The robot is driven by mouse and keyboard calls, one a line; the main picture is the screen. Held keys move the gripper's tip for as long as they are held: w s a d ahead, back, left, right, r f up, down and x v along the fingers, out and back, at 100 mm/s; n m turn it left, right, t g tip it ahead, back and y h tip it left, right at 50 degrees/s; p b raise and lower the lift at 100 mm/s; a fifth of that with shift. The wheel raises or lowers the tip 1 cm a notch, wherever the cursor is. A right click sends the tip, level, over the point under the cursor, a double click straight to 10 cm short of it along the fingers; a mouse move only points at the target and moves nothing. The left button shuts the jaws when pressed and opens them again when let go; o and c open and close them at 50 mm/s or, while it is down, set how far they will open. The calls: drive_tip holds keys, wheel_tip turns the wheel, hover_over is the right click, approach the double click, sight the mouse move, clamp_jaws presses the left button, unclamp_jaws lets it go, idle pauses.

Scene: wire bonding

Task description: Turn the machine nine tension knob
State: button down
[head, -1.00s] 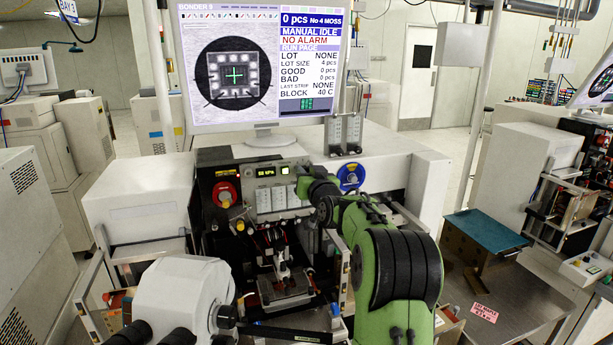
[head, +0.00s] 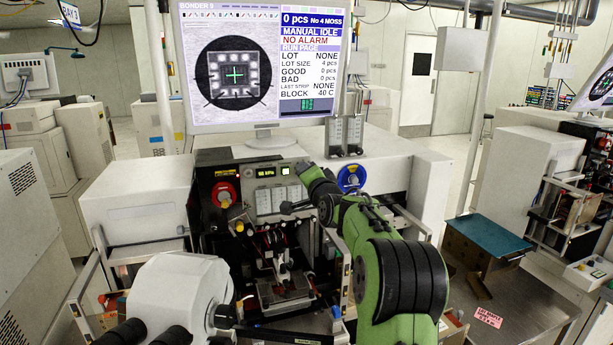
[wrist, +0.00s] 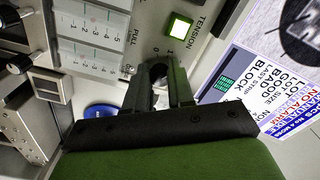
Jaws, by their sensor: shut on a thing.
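The tension knob (wrist: 157,70) is a small dark round knob on the pale machine panel, under the word TENSION and by small printed numbers in the wrist view. My gripper (wrist: 158,82) has its two dark fingers on either side of the knob, shut on it. In the head view my gripper (head: 305,175) reaches the front panel of the bonder from the right. There the knob and fingertips are hidden behind my own wrist, and the knob's pointer cannot be made out.
A lit green square (wrist: 178,25) and numbered panel plates (wrist: 95,40) lie close to the knob. A blue reel (head: 351,178) is right of my wrist, a red one (head: 224,194) farther left. The monitor (head: 262,70) stands above; a white microscope (head: 180,298) is front left.

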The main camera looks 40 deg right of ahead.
drive_tip(key=m, duration=1)
drive_tip(key=shift+p, duration=0.35)
drive_tip(key=shift+m, duration=0.4)
drive_tip(key=c, duration=1)
unclamp_jaws()
drive_tip(key=b+v, duration=0.2)
drive_tip(key=v, duration=1.3)
drive_tip(key=shift+s+a+b, duration=0.15)
drive_tip(key=shift+s+b, duration=0.15)
drive_tip(key=shift+s, duration=0.1)
